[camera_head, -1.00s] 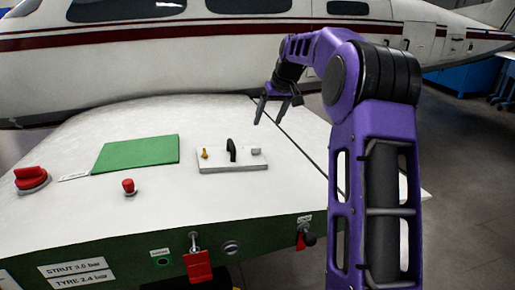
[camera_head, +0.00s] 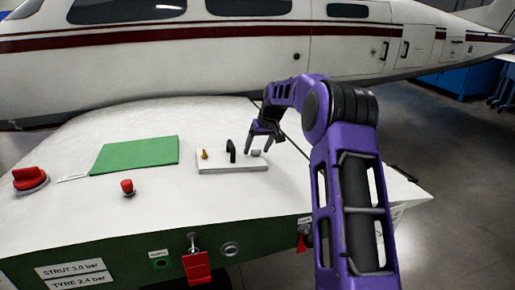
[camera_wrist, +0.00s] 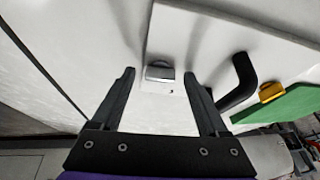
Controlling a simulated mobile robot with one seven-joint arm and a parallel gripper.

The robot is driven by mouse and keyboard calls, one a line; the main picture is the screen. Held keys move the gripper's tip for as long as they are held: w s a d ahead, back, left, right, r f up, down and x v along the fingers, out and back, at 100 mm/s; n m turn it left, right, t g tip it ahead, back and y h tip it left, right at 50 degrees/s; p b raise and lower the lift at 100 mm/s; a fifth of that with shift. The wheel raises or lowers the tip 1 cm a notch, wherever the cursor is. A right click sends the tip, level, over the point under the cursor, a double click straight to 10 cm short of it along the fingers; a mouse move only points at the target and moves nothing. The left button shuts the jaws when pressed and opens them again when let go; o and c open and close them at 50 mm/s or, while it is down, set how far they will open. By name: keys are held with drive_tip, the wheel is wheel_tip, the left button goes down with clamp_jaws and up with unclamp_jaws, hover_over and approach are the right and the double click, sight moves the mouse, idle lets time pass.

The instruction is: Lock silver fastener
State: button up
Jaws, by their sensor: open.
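The silver fastener (camera_head: 255,153) sits at the right end of a white plate (camera_head: 215,167) on the white stand top. In the wrist view the silver fastener (camera_wrist: 160,72) lies ahead of and between my fingertips. My gripper (camera_head: 260,143) is open and empty, just above and beside the silver fastener. In the wrist view my gripper (camera_wrist: 158,75) has a finger on each side of it, and I cannot tell whether they touch it. Whether the fastener is locked cannot be told.
A black handle (camera_head: 232,150) and a gold fastener (camera_head: 205,154) stand on the same plate, left of the silver one. An aircraft (camera_head: 150,60) stands behind.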

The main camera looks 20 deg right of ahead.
clamp_jaws()
drive_tip(key=shift+a+r+m, duration=0.1)
drive_tip(key=shift+m, duration=0.2)
drive_tip(key=shift+m+h+p, duration=0.3)
drive_tip(key=shift+m, duration=0.2)
unclamp_jaws()
drive_tip(key=p+v, duration=0.1)
drive_tip(key=v, duration=1.6)
drive_tip(key=shift+r, duration=0.15)
